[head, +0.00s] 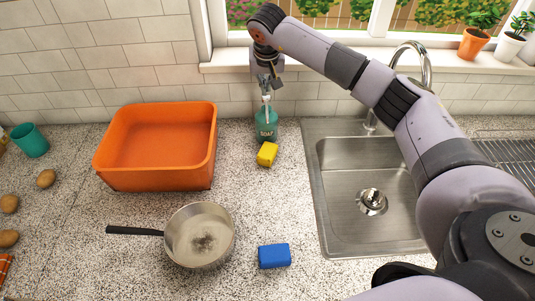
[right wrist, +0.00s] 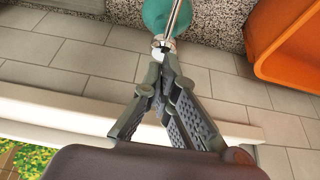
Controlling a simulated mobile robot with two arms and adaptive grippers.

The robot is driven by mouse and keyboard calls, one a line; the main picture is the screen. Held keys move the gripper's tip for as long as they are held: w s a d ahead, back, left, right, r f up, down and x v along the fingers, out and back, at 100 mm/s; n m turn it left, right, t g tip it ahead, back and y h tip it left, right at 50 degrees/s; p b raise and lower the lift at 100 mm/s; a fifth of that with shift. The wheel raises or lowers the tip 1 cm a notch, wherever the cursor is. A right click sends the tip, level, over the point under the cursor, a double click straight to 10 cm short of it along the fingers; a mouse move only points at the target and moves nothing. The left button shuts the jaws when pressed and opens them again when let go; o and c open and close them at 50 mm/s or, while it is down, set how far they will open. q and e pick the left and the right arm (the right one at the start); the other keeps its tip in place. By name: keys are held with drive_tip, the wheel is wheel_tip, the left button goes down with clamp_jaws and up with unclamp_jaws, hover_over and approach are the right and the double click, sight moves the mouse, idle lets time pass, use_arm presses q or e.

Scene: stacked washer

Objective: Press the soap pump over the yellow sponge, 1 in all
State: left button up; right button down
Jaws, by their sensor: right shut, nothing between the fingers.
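The green soap bottle (head: 265,129) stands upright on the counter near the back wall, left of the sink. The yellow sponge (head: 267,154) lies on the counter just in front of it, below the pump's spout side. My right gripper (head: 267,92) is directly above the bottle, pointing down, with its fingers shut and empty. In the right wrist view its fingertips (right wrist: 163,50) meet at the pump top of the soap bottle (right wrist: 158,16). They look at or just above the pump; I cannot tell whether they touch. My left gripper is not in view.
An orange basin (head: 155,178) stands left of the bottle. A pan (head: 200,236) and a blue sponge (head: 274,256) lie nearer the front. The steel sink (head: 345,225) and its faucet (head: 425,60) are at right, under my right arm. Potatoes and a teal cup (head: 30,141) sit far left.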

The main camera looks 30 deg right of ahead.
sight(267, 96)
drive_tip(key=shift+s+f+b, duration=0.1)
drive_tip(key=shift+f+b, duration=0.8)
drive_tip(key=shift+f, duration=0.65)
drive_tip(key=shift+r, duration=0.1)
drive_tip(key=shift+r+p, duration=1)
drive_tip(key=shift+r, duration=0.35)
wheel_tip(267, 96, up, 6)
drive_tip(key=p, duration=0.4)
